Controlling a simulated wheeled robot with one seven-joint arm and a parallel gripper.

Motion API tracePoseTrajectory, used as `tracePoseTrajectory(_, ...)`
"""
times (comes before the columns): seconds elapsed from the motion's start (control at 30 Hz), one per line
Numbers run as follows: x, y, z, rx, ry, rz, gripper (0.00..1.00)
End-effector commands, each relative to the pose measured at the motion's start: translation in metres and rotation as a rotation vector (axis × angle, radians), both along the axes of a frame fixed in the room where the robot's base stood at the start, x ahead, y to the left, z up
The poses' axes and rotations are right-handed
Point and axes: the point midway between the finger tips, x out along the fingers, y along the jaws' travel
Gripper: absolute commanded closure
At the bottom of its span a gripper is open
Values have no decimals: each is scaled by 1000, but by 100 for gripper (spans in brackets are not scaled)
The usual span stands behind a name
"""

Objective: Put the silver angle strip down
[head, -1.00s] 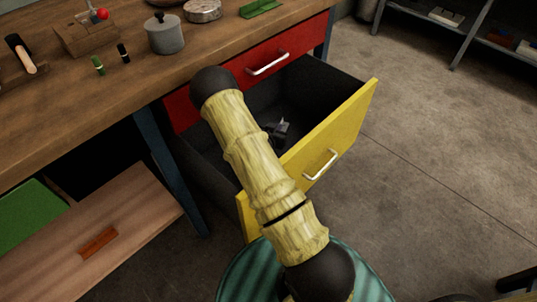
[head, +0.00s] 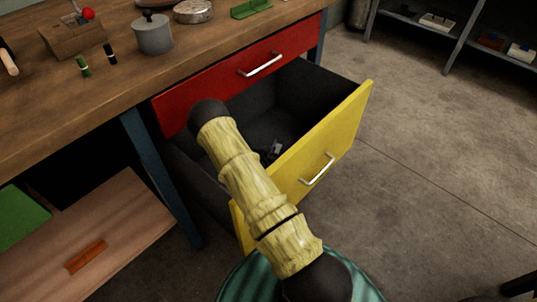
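My yellow, wood-textured arm reaches over the open yellow-fronted drawer (head: 343,133). A small dark and greyish shape, which looks like my gripper (head: 275,149), shows low inside the drawer, just right of my arm and near the yellow front. Its fingers are too small and dark to tell whether they are open or shut. I cannot clearly make out the silver angle strip. My arm hides part of the drawer's inside.
A shut red drawer (head: 215,82) is above the open one. The workbench (head: 60,115) carries a grey pot (head: 153,34), a round tin (head: 193,11), a green piece (head: 251,9) and a wooden block (head: 73,38).

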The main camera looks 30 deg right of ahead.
Motion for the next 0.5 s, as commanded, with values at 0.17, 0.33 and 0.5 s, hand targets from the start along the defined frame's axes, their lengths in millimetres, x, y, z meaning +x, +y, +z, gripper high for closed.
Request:
tracePoseTrajectory(0.17,1,0,-5,0,-3,-1,100)
tracePoseTrajectory(0.33,0,0,-6,0,-1,0,100)
tracePoseTrajectory(0.5,0,-1,-10,0,-1,-1,100)
